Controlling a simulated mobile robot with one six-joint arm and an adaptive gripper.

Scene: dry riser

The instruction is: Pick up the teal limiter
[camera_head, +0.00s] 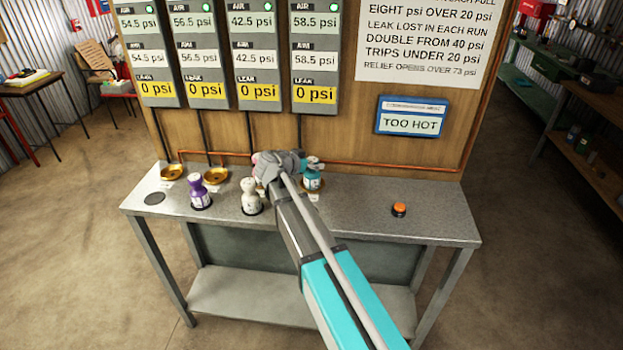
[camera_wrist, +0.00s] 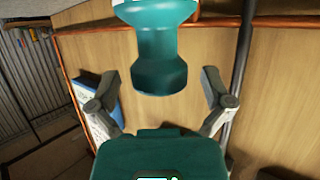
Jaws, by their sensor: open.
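The teal limiter (camera_head: 313,181) stands upright at the back of the metal bench, on a brass-coloured dish, partly hidden by my gripper. In the wrist view its teal waisted body (camera_wrist: 161,52) fills the top middle, with its far end cut off by the frame edge. My gripper (camera_head: 309,163) is at the limiter's upper part in the head view. In the wrist view my gripper (camera_wrist: 158,76) is open, with one finger on each side of the limiter and visible gaps between. Neither finger appears to touch it.
A purple bottle-like limiter (camera_head: 198,193) and a white one (camera_head: 250,197) stand left on the bench (camera_head: 365,215). Two brass dishes (camera_head: 215,176) sit behind. An orange button (camera_head: 399,209) is at right. A copper pipe (camera_head: 385,166) runs along the wooden board (camera_head: 350,130).

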